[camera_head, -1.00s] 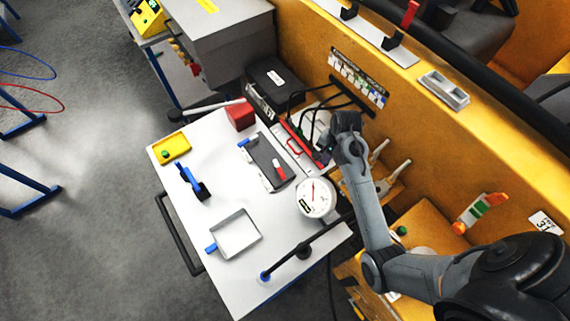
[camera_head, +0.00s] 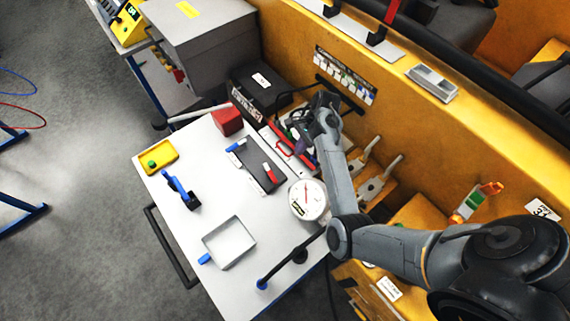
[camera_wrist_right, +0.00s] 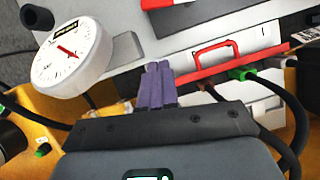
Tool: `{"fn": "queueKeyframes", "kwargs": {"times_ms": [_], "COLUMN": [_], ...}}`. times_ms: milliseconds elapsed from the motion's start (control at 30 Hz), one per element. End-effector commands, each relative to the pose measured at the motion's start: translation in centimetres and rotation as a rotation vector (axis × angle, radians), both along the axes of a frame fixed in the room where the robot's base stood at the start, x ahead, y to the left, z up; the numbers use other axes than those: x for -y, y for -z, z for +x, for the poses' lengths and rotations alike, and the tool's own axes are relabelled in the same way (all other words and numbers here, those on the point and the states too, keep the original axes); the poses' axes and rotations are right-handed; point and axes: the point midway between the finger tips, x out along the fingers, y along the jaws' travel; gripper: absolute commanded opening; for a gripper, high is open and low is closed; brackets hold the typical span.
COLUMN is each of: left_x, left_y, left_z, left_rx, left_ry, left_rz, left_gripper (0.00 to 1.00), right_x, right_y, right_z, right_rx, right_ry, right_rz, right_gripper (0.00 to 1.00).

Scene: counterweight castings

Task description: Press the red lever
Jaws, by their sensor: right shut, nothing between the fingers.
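A red lever (camera_head: 391,12) stands at the top edge of the head view, above a black base (camera_head: 376,37) on a pale strip along the yellow machine body. Its upper end is cut off. My right gripper (camera_head: 303,143) is well below and left of it, over the far right edge of the white table. In the right wrist view its purple fingers (camera_wrist_right: 156,85) are together with nothing between them. They point toward a red strip with a red loop handle (camera_wrist_right: 215,55). The red lever does not show in the wrist view. My left gripper is not in view.
A round white gauge (camera_head: 309,199) stands near my right forearm. A dark box with a red block (camera_head: 262,165), a square tray (camera_head: 216,233) and a yellow tray (camera_head: 172,148) are on the table (camera_head: 268,213). Black cables (camera_wrist_right: 297,115) run beside the gripper.

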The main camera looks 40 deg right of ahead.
Motion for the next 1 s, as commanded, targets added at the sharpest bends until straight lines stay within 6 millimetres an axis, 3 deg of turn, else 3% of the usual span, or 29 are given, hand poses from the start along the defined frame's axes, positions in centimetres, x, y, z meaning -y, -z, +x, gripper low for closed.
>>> {"fn": "queueKeyframes", "kwargs": {"times_ms": [267,667,1000], "left_x": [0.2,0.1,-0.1], "left_y": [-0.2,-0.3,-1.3], "left_z": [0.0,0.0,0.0], "left_rx": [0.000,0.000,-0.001], "left_ry": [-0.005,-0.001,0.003], "left_rz": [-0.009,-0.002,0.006], "left_gripper": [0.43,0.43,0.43], "right_x": [-1.1,-3.6,-7.0], "right_y": [2.5,9.2,9.1], "right_z": [0.2,0.8,1.6], "right_rx": [-0.003,-0.002,0.000], "right_ry": [-0.002,-0.001,-0.002], "right_rz": [0.003,0.003,-0.001], "right_gripper": [0.00,0.00,0.00]}}
